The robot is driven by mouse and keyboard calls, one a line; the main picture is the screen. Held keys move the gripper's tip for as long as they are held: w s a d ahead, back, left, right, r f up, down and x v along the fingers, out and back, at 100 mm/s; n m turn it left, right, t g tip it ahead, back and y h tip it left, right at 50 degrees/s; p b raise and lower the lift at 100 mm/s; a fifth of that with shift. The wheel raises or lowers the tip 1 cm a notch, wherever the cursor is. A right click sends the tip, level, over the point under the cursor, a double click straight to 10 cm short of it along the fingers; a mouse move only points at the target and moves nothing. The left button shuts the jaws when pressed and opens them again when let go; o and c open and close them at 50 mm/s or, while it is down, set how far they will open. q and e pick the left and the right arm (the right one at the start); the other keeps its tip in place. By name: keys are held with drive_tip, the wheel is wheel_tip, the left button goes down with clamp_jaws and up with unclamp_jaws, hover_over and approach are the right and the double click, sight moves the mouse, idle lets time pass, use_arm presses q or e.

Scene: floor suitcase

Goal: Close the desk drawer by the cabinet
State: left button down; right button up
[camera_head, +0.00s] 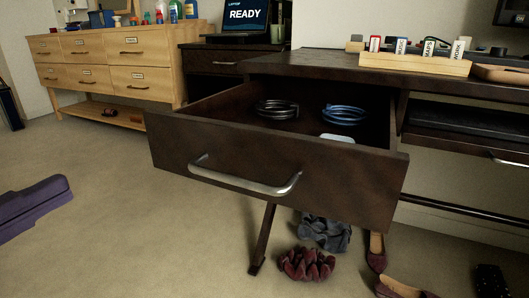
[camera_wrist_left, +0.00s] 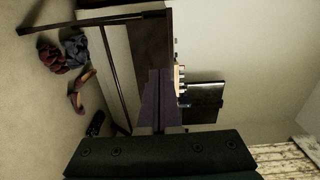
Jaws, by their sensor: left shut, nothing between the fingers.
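The desk drawer (camera_head: 270,165) is pulled well out of the dark brown desk (camera_head: 350,66) in the head view. Its front has a curved metal handle (camera_head: 245,181). Inside lie a black coil (camera_head: 277,108), a blue coil (camera_head: 344,114) and a pale item (camera_head: 337,138). My left gripper (camera_head: 62,186) is at the left edge, purple, shut and empty, left of the drawer front and apart from it. Its closed fingers show in the left wrist view (camera_wrist_left: 160,76), with dark desk parts beyond. My right gripper is not in view.
A light wood cabinet (camera_head: 110,62) stands at the back left, beside a dark unit with a laptop (camera_head: 243,20). Under the drawer are a desk leg (camera_head: 263,240), scrunchies (camera_head: 306,264) and shoes (camera_head: 400,288). The floor (camera_head: 130,220) between gripper and drawer is clear.

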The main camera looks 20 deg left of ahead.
sight(175, 128)
use_arm(q)
drive_tip(key=w+b, duration=0.1)
drive_tip(key=w, duration=0.3)
drive_tip(key=w+b, duration=0.2)
drive_tip(key=w, duration=0.3)
drive_tip(key=w+d+b, duration=0.1)
drive_tip(key=w, duration=0.3)
drive_tip(key=shift+w+r, duration=0.1)
drive_tip(key=shift+w, duration=0.4)
drive_tip(key=shift+w, duration=0.1)
